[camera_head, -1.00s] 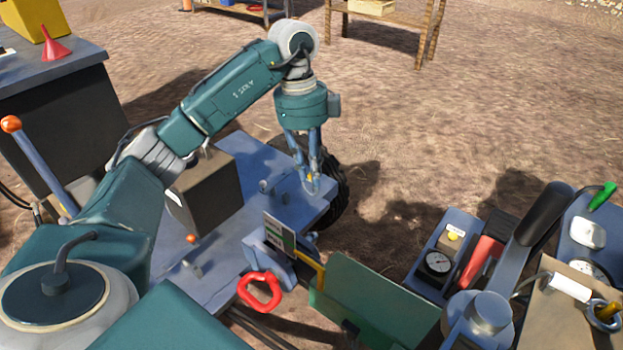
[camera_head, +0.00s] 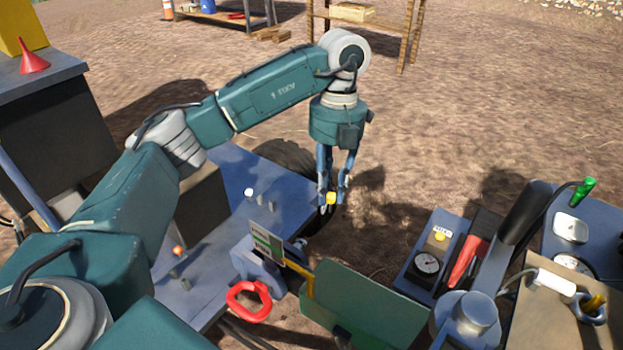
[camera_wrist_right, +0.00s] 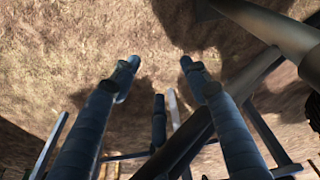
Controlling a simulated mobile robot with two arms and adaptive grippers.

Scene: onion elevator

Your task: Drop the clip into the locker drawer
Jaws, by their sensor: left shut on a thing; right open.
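My left gripper (camera_head: 334,201) hangs fingers down in the head view. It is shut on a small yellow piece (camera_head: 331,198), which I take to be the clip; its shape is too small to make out. The gripper is in the air near the right edge of the blue platform (camera_head: 222,257), above and behind the green panel (camera_head: 368,294). I cannot pick out the locker drawer for certain. My right gripper (camera_wrist_right: 156,72) is open in the right wrist view, with nothing between its fingers and bare ground beyond.
A red ring handle (camera_head: 248,301) and an upright card (camera_head: 267,241) stand near the green panel. To the right are a gauge (camera_head: 427,263) and a red-handled tool (camera_head: 468,262). A red funnel (camera_head: 33,62) stands far left. Open dirt lies behind.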

